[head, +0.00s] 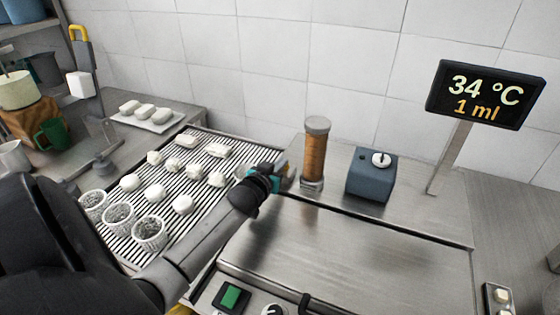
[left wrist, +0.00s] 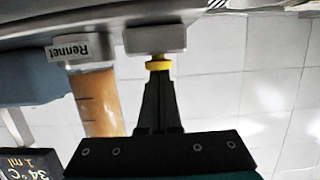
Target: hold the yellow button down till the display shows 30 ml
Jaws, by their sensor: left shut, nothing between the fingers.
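The display (head: 486,95) stands on a post at the back right and reads 34 °C and 1 ml. It also shows upside down in the left wrist view (left wrist: 30,165). The yellow button (left wrist: 158,65) sits on a small grey block (left wrist: 155,40) beside the amber cylinder (left wrist: 97,100) labelled Rennet. My left gripper (left wrist: 158,82) is shut, its fingertips at the yellow button and seemingly touching it. In the head view my left gripper (head: 283,172) is beside the amber cylinder (head: 314,155) and mostly hides the button. My right gripper is not in view.
A blue-grey box (head: 371,178) with a white knob stands right of the cylinder. A slatted rack (head: 130,240) with several white pieces and perforated baskets (head: 150,233) lies left, under my arm. The steel surface (head: 350,250) in front is clear. A green switch (head: 231,297) sits at the front.

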